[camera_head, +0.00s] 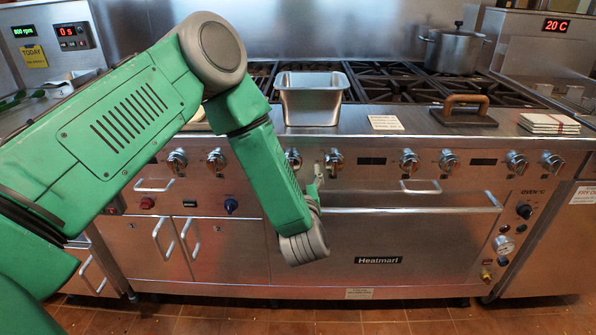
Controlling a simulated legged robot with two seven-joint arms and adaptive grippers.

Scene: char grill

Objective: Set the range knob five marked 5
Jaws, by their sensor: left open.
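Knobs show at the left (177,160) and (216,160), near the middle (293,160) and (333,162), then right of middle (409,161) and (448,161), and at the far right (516,162) and (551,163). Their numbers are too small to read, so I cannot tell which is marked 5. My left gripper (318,175) is open, just below and between the two middle knobs. Whether it touches one is unclear. My left arm covers part of the panel. My right gripper is out of view.
A steel pan (311,98), a handled press (465,108) and stacked towels (549,123) stand along the range top. A pot (453,50) is at the back right. The oven handle (410,209) juts out below the knobs.

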